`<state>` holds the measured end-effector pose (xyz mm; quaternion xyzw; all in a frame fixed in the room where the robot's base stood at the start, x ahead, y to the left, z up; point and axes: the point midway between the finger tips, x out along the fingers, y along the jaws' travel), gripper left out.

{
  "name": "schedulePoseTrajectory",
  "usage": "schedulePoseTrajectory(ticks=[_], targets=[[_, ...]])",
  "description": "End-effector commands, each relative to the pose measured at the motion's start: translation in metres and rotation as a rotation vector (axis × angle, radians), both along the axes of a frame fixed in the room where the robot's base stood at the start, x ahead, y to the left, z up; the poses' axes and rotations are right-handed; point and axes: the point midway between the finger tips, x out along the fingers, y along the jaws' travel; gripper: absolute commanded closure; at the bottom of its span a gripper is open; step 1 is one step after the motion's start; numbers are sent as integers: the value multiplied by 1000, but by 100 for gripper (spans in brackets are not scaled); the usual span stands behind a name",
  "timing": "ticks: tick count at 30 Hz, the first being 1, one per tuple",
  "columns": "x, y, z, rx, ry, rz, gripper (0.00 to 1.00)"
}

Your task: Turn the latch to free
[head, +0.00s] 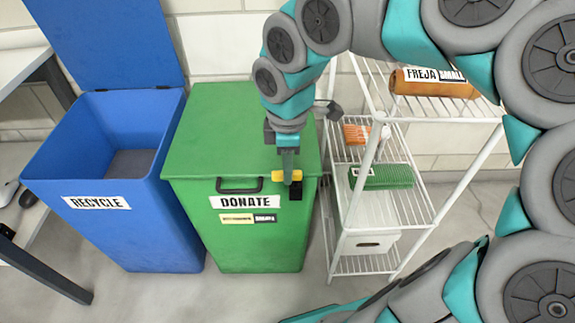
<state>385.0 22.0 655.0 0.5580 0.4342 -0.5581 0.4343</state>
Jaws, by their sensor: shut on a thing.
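The latch (295,192), black with a yellow handle, sits on the front of the green DONATE bin (190,220), near the right end of the top edge. My gripper (287,178) reaches down from above and is shut on the latch's yellow handle. The handle shows on both sides of the fingers and lies roughly level. The fingers hide its middle. The green lid (230,125) is down on the bin, with a black pull handle (239,185) left of the latch.
A blue RECYCLE bin (130,225) with its lid raised stands at left. A white wire shelf (400,207) stands close at right, holding a green brush-like item (385,177), an orange item (360,134) and a brown roll (435,84). Floor is clear in front.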

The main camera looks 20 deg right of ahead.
Motion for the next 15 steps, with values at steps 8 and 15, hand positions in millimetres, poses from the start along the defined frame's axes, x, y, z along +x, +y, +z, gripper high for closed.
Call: schedulePoseTrajectory(ticks=[8,15], targets=[[1,0,1,1,-2,3,100],[0,0,0,1,-1,2,61]])
